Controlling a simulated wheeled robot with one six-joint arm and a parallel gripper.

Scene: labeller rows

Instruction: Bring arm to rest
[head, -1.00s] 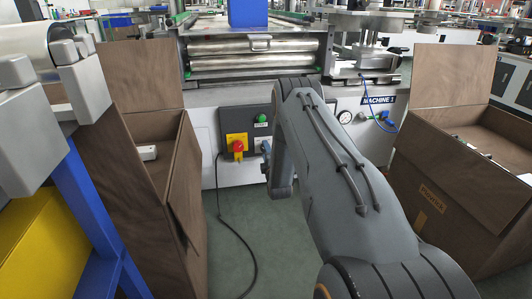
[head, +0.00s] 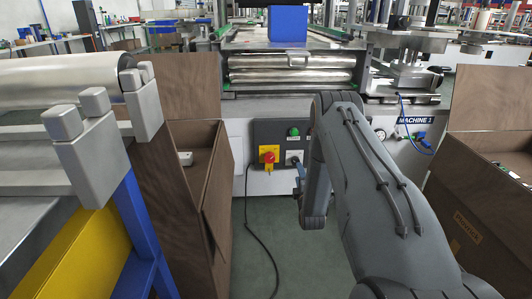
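My arm reaches up from the lower right of the head view and bends down at its elbow in front of the machine (head: 235,130). My gripper (head: 301,180) is only partly visible at the end of the forearm, near the machine's control panel. Its fingers are too small and too hidden by my own arm to tell whether they are open or shut. No held thing can be made out.
A brown box (head: 215,205) stands left of my arm and another brown box (head: 475,215) stands right. A control panel with a red button (head: 268,157) faces me. A blue-legged roller table (head: 140,235) is at the left. Green floor (head: 285,245) between is clear, except for a black cable.

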